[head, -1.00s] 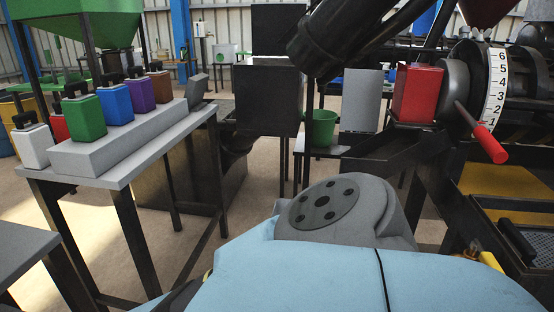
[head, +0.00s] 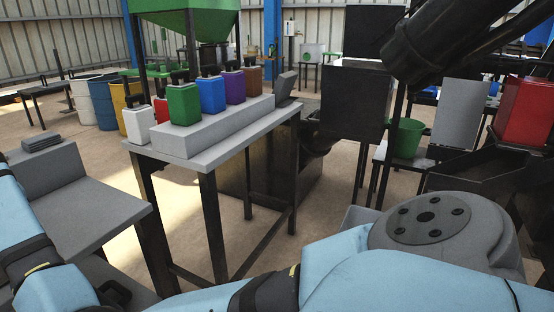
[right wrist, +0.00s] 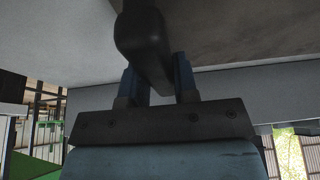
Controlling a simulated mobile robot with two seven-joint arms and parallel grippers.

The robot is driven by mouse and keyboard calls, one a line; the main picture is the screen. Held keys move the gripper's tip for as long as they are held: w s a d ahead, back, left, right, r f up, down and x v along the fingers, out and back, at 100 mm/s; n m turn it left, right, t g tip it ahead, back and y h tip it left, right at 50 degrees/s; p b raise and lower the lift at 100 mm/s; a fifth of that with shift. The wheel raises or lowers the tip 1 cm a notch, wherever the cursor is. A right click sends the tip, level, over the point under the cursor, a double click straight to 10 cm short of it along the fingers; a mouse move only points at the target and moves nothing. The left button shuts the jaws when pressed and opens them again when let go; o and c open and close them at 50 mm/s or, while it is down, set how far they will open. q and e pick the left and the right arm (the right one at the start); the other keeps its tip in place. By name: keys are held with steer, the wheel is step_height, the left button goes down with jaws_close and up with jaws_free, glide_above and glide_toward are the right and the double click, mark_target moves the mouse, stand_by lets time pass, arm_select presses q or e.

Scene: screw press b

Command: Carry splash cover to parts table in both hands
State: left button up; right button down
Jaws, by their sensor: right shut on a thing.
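In the right wrist view my right gripper (right wrist: 159,78) is shut on a dark handle (right wrist: 143,38). The handle sits against a broad pale grey panel (right wrist: 60,35), which appears to be the splash cover. In the head view I cannot make out the held cover for certain, and my right gripper is hidden below my arm. My left arm shows at the lower left, but its gripper is not visible. A grey-topped table (head: 85,222) stands beside that arm; I cannot tell whether it is the parts table.
A second table (head: 222,150) holds a grey stepped block (head: 215,128) with coloured canisters, including a green one (head: 184,104). A black cabinet (head: 353,98), green bucket (head: 406,138) and red box (head: 527,110) stand to the right. Open floor shows between the tables.

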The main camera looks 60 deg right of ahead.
jaws_free()
stand_by(0.5)
steer(key=shift+r, duration=0.1)
steer(key=p+v, duration=0.4)
steer(key=v, duration=0.9)
steer(key=shift+s+r+p, duration=0.25)
steer(key=shift+r+p, duration=0.05)
steer(key=shift+p, duration=0.1)
steer(key=shift+f, duration=0.1)
